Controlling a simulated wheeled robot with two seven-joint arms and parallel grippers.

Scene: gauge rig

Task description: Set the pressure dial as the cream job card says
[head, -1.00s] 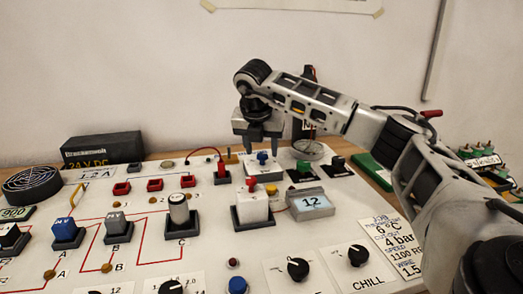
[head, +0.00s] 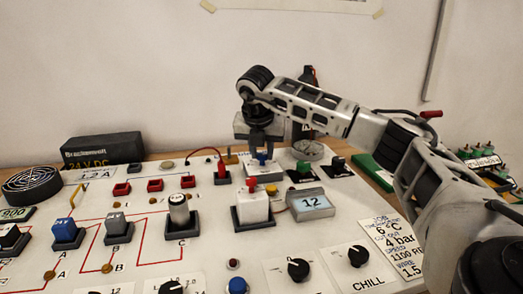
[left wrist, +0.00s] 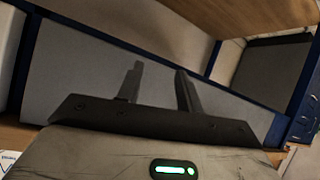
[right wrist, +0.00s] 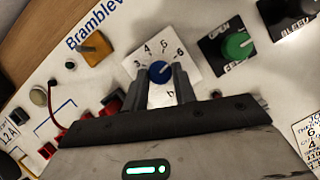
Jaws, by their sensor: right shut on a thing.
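The pressure dial is a blue knob (right wrist: 161,72) on a white plate numbered around its rim, with 3 to 6 readable in the right wrist view. In the head view the blue knob (head: 262,158) is partly hidden under my right gripper (head: 262,150). My right gripper (right wrist: 166,86) is shut on the blue knob from above. I cannot tell its pointer setting surely. The cream job card (head: 390,247) lies at the right of the panel; it shows 6 °C, 4 bar and 1100 speed. My left gripper (left wrist: 160,85) is open and empty, away from the panel.
A green knob (right wrist: 236,45) and a black bleed knob sit beside the dial. A grey display (head: 311,203) reading 12 and a white block (head: 252,208) stand in front. A red lead (head: 205,151) arches at the left. Black knobs (head: 298,269) line the front.

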